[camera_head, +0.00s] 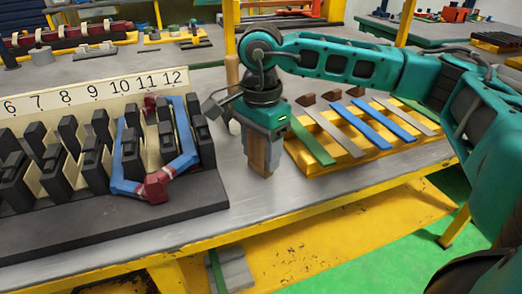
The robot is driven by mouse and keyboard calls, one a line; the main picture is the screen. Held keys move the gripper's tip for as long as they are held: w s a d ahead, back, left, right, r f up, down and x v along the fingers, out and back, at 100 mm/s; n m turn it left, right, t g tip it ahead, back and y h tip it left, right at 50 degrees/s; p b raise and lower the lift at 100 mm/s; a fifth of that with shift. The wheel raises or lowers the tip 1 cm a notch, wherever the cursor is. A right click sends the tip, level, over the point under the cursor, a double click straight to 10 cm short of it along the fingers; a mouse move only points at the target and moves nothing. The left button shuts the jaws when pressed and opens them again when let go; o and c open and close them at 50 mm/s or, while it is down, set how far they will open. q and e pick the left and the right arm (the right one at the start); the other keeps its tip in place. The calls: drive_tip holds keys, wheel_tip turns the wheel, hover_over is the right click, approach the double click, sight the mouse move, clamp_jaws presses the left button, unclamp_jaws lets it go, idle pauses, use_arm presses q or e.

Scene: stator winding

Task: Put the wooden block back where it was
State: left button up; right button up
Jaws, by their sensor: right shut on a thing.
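My right gripper (268,138) points down and is shut on the wooden block (259,157), a brown upright piece, in the head view. The block's lower end is at or close above the grey table top, between the stator rack and the yellow tray; I cannot tell whether it touches. The gripper hides the block's upper part. A round wooden piece (232,70) stands upright behind the gripper. My left gripper is not in view.
The numbered stator rack (120,238) with black slots and a blue-and-red coil (156,186) stands at left. A yellow tray (335,158) with coloured strips and small brown blocks lies at right. The table's yellow front edge (290,223) is close.

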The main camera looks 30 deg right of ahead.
drive_tip(key=shift+f, duration=0.25)
drive_tip(key=o, duration=1.4)
drive_tip(key=shift+r, duration=0.1)
drive_tip(key=shift+r, duration=0.55)
wheel_tip(320, 180, up, 10)
drive_tip(key=shift+f+p, duration=0.1)
drive_tip(key=shift+p, duration=0.8)
drive_tip(key=shift+r, duration=0.7)
